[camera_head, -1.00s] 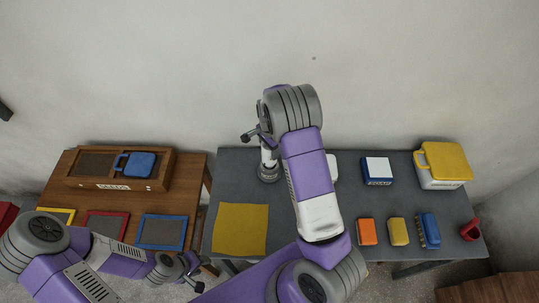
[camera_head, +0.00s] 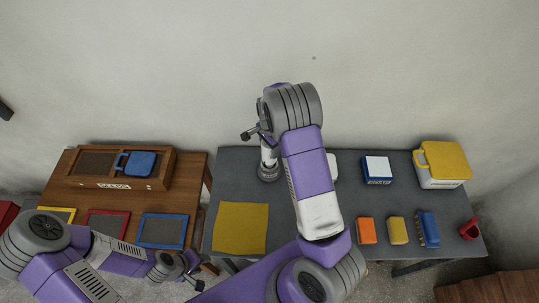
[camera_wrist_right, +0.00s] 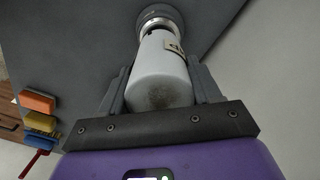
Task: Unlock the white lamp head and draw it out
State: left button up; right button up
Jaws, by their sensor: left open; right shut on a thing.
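The white lamp head (camera_wrist_right: 158,78) is a white cylinder with a dark smudge on its end. It also shows partly in the head view (camera_head: 268,157), behind my right arm. It sits in a round grey socket (camera_wrist_right: 158,14), seen in the head view (camera_head: 268,172) on the grey table. My right gripper (camera_wrist_right: 158,85) is shut on the lamp head, one finger along each side. In the head view my right gripper (camera_head: 262,137) is mostly hidden by its wrist. My left gripper (camera_head: 194,275) is open and empty in front of the gap between the tables.
A yellow mat (camera_head: 240,229) lies on the grey table. Orange (camera_head: 367,231), yellow (camera_head: 397,231) and blue (camera_head: 428,229) items and a red item (camera_head: 469,229) lie at right. A yellow-lidded box (camera_head: 442,166) stands behind. The wooden table (camera_head: 70,180) is at left.

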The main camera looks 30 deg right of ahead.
jog(key=shift+r+p, duration=1.75)
jog(key=shift+r, duration=0.7)
